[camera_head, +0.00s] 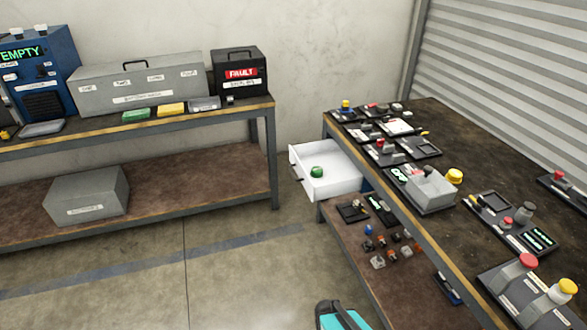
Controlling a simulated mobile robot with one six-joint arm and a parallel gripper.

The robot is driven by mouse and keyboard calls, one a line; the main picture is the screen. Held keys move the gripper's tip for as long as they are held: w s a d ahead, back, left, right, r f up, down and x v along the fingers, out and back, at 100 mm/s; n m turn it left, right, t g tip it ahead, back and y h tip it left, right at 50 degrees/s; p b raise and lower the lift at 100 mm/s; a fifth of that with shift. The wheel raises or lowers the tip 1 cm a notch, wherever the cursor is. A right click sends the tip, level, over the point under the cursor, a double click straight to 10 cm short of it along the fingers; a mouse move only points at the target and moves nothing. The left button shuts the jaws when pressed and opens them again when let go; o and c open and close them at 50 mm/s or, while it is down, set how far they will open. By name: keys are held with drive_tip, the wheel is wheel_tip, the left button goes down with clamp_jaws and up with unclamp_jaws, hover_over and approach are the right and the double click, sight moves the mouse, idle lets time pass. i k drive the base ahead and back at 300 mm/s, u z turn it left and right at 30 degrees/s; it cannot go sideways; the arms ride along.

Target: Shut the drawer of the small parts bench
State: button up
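The white drawer (340,186) is pulled out from the left side of the bench (455,135), under its dark top, near the far end. Its white front panel (298,168) faces left, towards the other workbench. A small green object (317,172) lies in the drawer. The drawer's inner end is hidden by the bench top and frame. My gripper is not in view.
Small trays and devices with red and yellow knobs cover much of the bench top. Several small parts (380,242) lie on its lower shelf. The left workbench (150,127) holds cases. The concrete floor (215,270) between the benches is clear.

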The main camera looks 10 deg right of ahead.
sight(340, 176)
drive_tip(key=i, duration=0.65)
drive_tip(key=z, duration=0.05)
drive_tip(key=k, duration=1.35)
drive_tip(key=u, duration=0.15)
drive_tip(key=i, duration=0.55)
drive_tip(key=u, duration=0.5)
drive_tip(key=i, duration=0.8)
drive_tip(key=u, duration=0.25)
